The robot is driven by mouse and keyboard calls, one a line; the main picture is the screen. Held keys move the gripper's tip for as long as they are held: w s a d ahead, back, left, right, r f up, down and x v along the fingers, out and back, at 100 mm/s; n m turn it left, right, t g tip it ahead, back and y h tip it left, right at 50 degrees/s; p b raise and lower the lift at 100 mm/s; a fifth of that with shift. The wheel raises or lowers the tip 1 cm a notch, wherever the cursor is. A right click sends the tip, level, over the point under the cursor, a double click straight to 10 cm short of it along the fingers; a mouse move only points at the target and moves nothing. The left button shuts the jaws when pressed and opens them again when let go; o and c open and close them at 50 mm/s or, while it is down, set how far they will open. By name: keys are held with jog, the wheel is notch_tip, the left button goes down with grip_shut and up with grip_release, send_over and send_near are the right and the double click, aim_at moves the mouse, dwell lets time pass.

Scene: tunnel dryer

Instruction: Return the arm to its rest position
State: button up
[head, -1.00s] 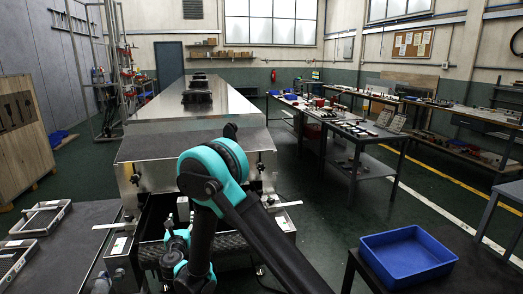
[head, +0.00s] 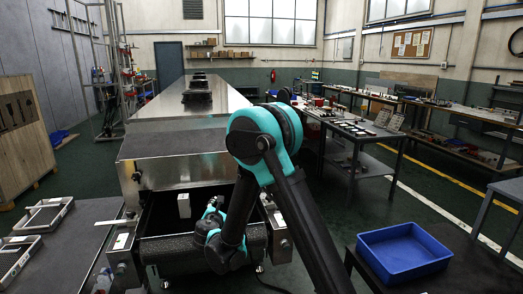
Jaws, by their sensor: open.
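My arm is in the head view, with its black and teal elbow raised in front of the dryer. From the elbow, one link runs down to my wrist, low over the black roller at the dryer's near end. Another link runs down to the bottom edge of the picture. My gripper cannot be made out; its fingers do not show past the wrist. No held object is visible.
The tunnel dryer (head: 172,142) stretches away ahead, with its open near end under my arm. A blue bin (head: 404,252) stands on a dark table at the lower right. Metal frames (head: 43,216) lie on a grey surface at left. Workbenches line the right; green floor lies between.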

jog(key=s+d+m+g+h, duration=0.3)
jog(key=d+m, duration=0.4)
jog(key=d, duration=0.6)
jog(key=s+d+m+g, duration=0.3)
jog(key=s+d+m, duration=0.3)
jog(key=d, duration=0.7)
jog(key=s+d+f+m+g+y, duration=0.2)
jog(key=s+d+m, duration=0.2)
jog(key=s+m, duration=0.4)
jog(key=s+d+f+m+g+y, duration=0.1)
jog(key=s+d+f+m+g, duration=0.2)
jog(key=s+m, duration=0.5)
jog(key=s+d, duration=0.1)
jog(key=s, duration=0.4)
jog(key=shift+s+d+m+y, duration=0.2)
jog(key=shift+d+m+y, duration=0.1)
jog(key=shift+d+y, duration=0.1)
